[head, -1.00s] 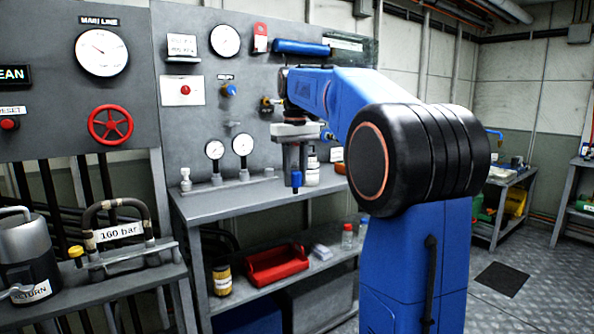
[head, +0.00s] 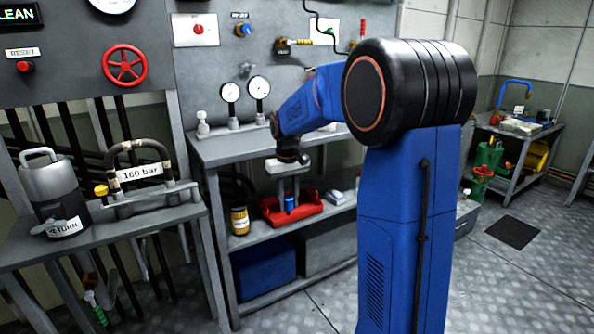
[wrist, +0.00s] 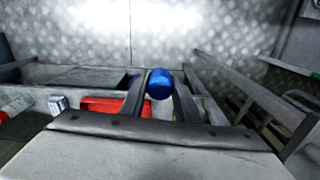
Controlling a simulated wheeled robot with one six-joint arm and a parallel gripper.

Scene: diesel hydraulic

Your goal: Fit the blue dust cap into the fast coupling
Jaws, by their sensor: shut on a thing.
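My gripper (head: 289,194) is shut on the blue dust cap (head: 290,203), pointing down. In the head view it hangs in front of the lower shelf, with the red tray behind it. In the wrist view the dust cap (wrist: 160,84) sits between the two fingertips, its round blue end showing. A hose with a brass-yellow fitting (head: 283,46) shows on the grey panel at the top. A yellow-capped part (head: 101,190) stands by the 160 bar hose at left. I cannot tell which fitting is the fast coupling.
The red tray (head: 306,216) and a yellow jar (head: 239,220) stand on the lower shelf. The grey bench top (head: 237,147) and its gauges (head: 230,92) are above. A grey can (head: 52,188) stands on the left bench.

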